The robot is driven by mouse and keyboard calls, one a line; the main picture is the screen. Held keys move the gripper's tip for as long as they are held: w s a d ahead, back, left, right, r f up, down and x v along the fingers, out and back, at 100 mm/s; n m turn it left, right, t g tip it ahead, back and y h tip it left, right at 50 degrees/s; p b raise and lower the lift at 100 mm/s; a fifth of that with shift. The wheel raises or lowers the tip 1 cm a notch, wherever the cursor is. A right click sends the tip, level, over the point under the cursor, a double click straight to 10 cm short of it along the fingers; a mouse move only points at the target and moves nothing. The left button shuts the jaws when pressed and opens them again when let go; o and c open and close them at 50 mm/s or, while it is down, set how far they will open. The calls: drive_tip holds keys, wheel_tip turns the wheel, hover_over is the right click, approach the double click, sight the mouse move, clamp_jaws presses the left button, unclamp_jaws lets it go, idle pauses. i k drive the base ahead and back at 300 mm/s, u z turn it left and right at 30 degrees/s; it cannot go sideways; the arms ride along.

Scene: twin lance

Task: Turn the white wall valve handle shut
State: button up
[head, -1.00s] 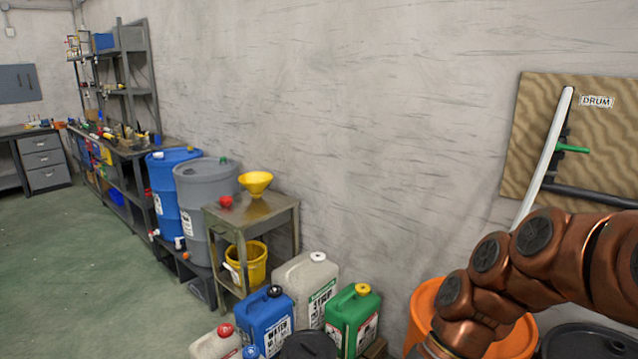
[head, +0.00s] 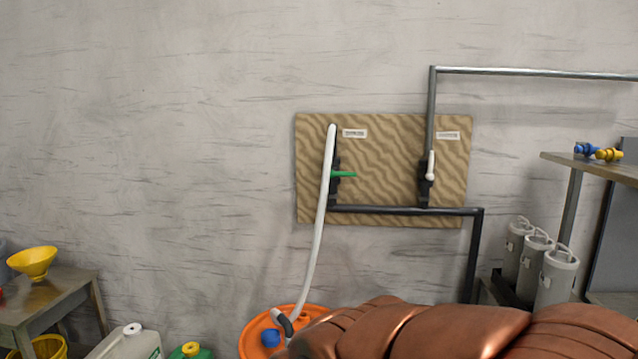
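The white valve handle (head: 431,165) is on the right-hand valve of the wall board (head: 393,160). It points upward, in line with the vertical grey pipe (head: 432,110) above it. A dark valve body (head: 425,190) sits behind and below it. A second valve on the left of the board has a green handle (head: 344,174) that sticks out sideways. My copper-coloured arm crosses the bottom of the head view, below the board. My gripper is not visible.
A white hose (head: 319,230) runs from the board to an orange drum (head: 256,347). Grey cylinders (head: 556,277) stand at right beside a shelf (head: 600,172). A small table (head: 62,297) with a yellow funnel (head: 32,262) is at left. The wall around the board is clear.

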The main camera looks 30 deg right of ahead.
sight(429, 177)
drive_tip(key=z, duration=1.65)
drive_tip(key=k, duration=0.45)
drive_tip(key=u, duration=0.95)
drive_tip(key=i, duration=1.05)
drive_tip(key=z, duration=0.5)
